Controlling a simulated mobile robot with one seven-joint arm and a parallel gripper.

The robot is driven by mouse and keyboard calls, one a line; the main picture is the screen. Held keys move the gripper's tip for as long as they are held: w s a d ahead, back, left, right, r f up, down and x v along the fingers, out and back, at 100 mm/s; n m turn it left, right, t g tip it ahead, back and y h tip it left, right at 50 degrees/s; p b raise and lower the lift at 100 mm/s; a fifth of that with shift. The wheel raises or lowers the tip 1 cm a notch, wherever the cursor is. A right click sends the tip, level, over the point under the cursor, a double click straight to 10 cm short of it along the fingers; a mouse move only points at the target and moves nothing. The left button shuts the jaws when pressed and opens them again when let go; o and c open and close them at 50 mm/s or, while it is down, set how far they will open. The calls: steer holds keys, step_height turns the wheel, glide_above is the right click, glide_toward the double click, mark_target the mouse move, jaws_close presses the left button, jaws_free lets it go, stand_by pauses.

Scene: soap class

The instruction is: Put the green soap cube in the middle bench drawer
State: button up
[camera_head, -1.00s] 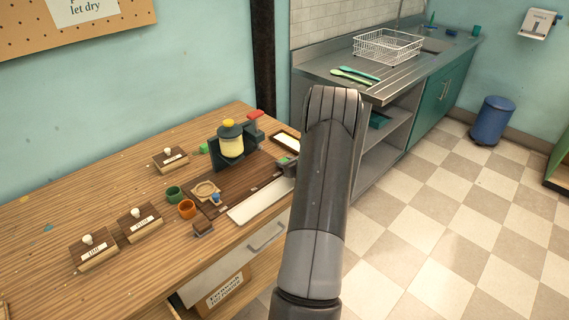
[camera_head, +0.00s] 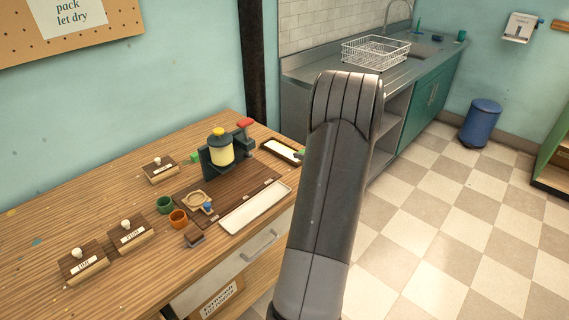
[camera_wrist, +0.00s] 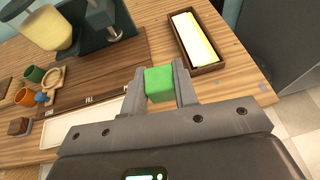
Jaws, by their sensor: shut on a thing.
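The green soap cube (camera_wrist: 158,84) sits between the two fingers of my gripper (camera_wrist: 158,80) in the wrist view. The fingers are shut on it, above the wooden bench top. In the head view my arm hides most of the gripper; a small green patch (camera_head: 301,154) shows at the arm's left edge, likely the cube. The bench front shows a grey drawer front (camera_head: 225,269) with a bar handle and, below it, a wooden front with a paper label (camera_head: 217,299). I cannot tell which is the middle drawer or how far either is open.
On the bench (camera_head: 120,205) stand a press with a yellow-capped jar (camera_head: 220,149), a long white tray (camera_head: 255,207), a dark tray with a pale bar (camera_head: 281,150), green and orange cups, and several labelled wooden stamps. A metal sink counter and a blue bin (camera_head: 481,122) stand beyond.

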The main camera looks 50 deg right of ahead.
steer(key=shift+s+d+r, duration=0.1)
steer(key=shift+s+r, duration=0.2)
steer(key=shift+s, duration=0.15)
